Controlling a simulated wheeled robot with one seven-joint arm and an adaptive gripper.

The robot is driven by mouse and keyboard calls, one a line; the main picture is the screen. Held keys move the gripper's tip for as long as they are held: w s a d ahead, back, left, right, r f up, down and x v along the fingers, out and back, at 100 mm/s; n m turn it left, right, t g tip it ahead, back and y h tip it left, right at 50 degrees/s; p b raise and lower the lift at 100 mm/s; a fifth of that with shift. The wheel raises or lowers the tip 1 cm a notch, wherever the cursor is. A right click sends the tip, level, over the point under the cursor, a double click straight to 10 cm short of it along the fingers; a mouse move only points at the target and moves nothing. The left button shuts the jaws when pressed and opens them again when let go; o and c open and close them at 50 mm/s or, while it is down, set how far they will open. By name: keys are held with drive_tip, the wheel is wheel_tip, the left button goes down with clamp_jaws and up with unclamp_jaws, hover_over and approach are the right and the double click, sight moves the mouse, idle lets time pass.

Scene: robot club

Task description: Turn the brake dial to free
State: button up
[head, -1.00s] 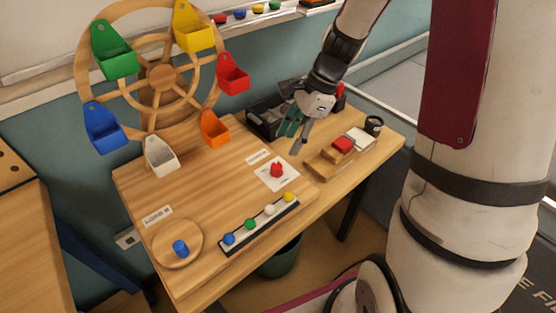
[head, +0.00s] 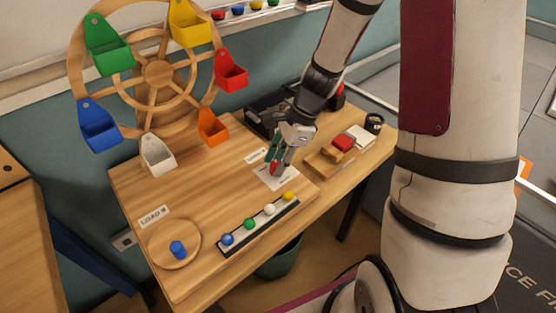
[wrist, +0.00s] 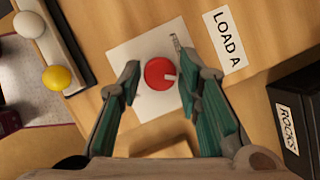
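The red brake dial (wrist: 159,73) sits on a white card (wrist: 146,47) on the wooden table. A short white mark shows on its right side in the wrist view. Print on the card is too small or hidden to read. My gripper (wrist: 155,66) is open, its green-padded fingers on either side of the dial with visible gaps. In the head view my gripper (head: 279,158) points down at the card, and the dial (head: 273,169) is partly hidden behind the fingers.
A wooden wheel (head: 158,72) with coloured buckets stands at the back left. A strip of coloured balls (head: 258,226) lies in front of the card. A round plate (head: 190,262) holds a blue piece.

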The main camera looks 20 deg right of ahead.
clamp_jaws()
drive_tip(key=shift+n, duration=0.3)
drive_tip(key=n+g+p, duration=0.1)
drive_tip(key=n, duration=0.1)
drive_tip(key=shift+w+n, duration=0.1)
drive_tip(key=shift+n, duration=0.3)
drive_tip(key=n+g, duration=0.1)
drive_tip(key=n, duration=0.2)
drive_tip(key=shift+w+n+g+h+p, duration=0.1)
drive_tip(key=shift+n+g+h+p, duration=0.2)
drive_tip(key=shift+h+p, duration=0.1)
drive_tip(key=n+g, duration=0.1)
drive_tip(key=n, duration=0.2)
drive_tip(key=shift+w+a+n+h, duration=0.1)
drive_tip(key=shift+n+h, duration=0.2)
drive_tip(key=shift+h, duration=0.1)
drive_tip(key=shift+n+g+h, duration=0.4)
drive_tip(key=shift+n+h, duration=0.1)
drive_tip(key=shift+n, duration=1.1)
drive_tip(key=o, duration=0.6)
unclamp_jaws()
